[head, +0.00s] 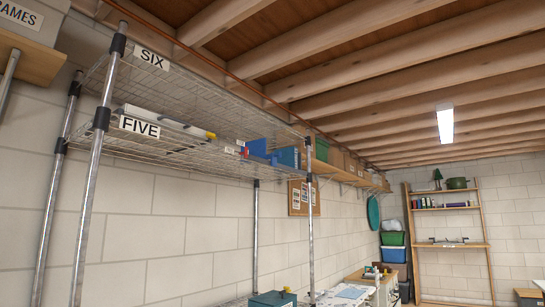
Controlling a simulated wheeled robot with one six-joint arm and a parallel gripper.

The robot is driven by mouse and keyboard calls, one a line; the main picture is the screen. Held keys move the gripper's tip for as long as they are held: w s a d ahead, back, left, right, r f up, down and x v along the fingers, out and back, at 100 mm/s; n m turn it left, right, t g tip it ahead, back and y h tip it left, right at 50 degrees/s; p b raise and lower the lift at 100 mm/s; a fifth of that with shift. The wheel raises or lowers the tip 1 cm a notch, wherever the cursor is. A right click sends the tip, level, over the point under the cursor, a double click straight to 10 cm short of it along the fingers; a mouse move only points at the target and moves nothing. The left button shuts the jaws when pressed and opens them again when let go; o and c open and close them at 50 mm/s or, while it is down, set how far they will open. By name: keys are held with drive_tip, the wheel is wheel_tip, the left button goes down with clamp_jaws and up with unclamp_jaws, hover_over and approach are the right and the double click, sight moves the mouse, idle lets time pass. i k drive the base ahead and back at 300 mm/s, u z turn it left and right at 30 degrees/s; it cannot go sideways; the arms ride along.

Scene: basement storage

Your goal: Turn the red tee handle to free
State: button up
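I cannot make out a red tee handle for certain. A small red piece (241,143) shows on the upper wire rack, next to a blue bin; it is too small to tell what it is. A second small spot with a yellow end (211,135) sits at the end of a long pale item on the shelf marked FIVE. My gripper is not in view.
The wire rack's chrome posts (92,195) stand close at left, with shelves labelled SIX (152,59) and FIVE (139,126). Blue bins (258,148) sit on the rack. A workbench (352,293), stacked totes (393,246) and a wooden shelf (450,245) stand farther back.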

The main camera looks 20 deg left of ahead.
sight(246, 152)
drive_tip(key=z, duration=0.05)
drive_tip(key=i, duration=1.1)
drive_tip(key=u, duration=0.3)
